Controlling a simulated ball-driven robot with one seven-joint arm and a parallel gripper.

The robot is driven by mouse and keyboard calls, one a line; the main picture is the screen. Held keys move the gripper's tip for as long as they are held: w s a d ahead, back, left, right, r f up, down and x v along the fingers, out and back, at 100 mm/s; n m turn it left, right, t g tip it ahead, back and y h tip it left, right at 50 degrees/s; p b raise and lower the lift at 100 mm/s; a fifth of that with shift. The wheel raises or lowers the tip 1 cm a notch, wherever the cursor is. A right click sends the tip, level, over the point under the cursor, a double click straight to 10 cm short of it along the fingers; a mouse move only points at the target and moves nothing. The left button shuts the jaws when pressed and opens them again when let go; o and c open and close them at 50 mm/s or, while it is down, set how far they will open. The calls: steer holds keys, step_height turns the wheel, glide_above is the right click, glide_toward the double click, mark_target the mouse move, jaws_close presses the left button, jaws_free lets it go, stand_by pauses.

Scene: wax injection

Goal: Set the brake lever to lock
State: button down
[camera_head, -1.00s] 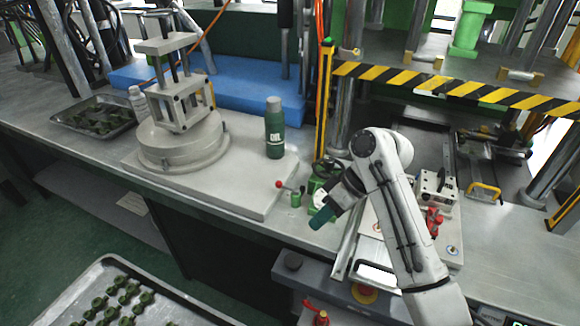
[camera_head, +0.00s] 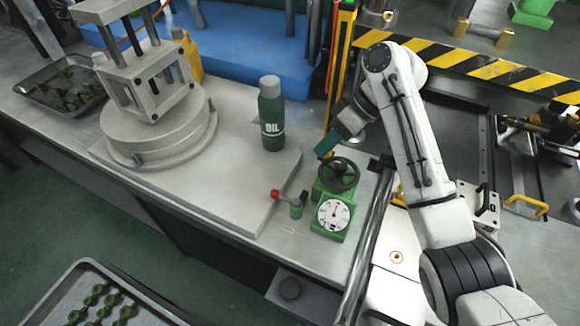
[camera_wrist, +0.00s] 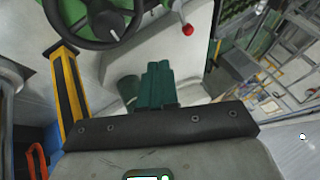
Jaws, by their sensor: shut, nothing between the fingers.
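The brake lever appears to be the small lever with a red ball knob (camera_head: 275,193) on a green base (camera_head: 296,209), at the front right edge of the grey plate. Its red knob also shows in the wrist view (camera_wrist: 187,30), at the top right of centre. My gripper (camera_head: 328,146) has green fingers and is shut and empty. It is behind the lever and to its right, apart from it, near the oil bottle. In the wrist view my fingers (camera_wrist: 158,86) are together in the middle, below the knob. The lever's lock marking cannot be made out.
A green unit with a black handwheel (camera_head: 337,174) and a white dial (camera_head: 334,215) stands right of the lever. A green oil bottle (camera_head: 271,115) stands behind it. A yellow post (camera_head: 339,75) rises behind my gripper. The grey plate (camera_head: 240,190) is clear left of the lever.

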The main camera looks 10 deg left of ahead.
stand_by(0.3)
steer(key=shift+s+a+f+p, duration=0.65)
steer(key=shift+s+a+f, duration=0.15)
steer(key=shift+a+f, duration=0.6)
steer(key=shift+s+a+f+p, duration=0.65)
steer(key=shift+s+a+f, duration=0.15)
steer(key=shift+a+f, duration=0.55)
steer(key=shift+s+a+f+p, duration=0.65)
steer(key=shift+s+a+f, duration=0.15)
steer(key=shift+a+f, duration=0.55)
steer(key=shift+d+f, duration=0.1)
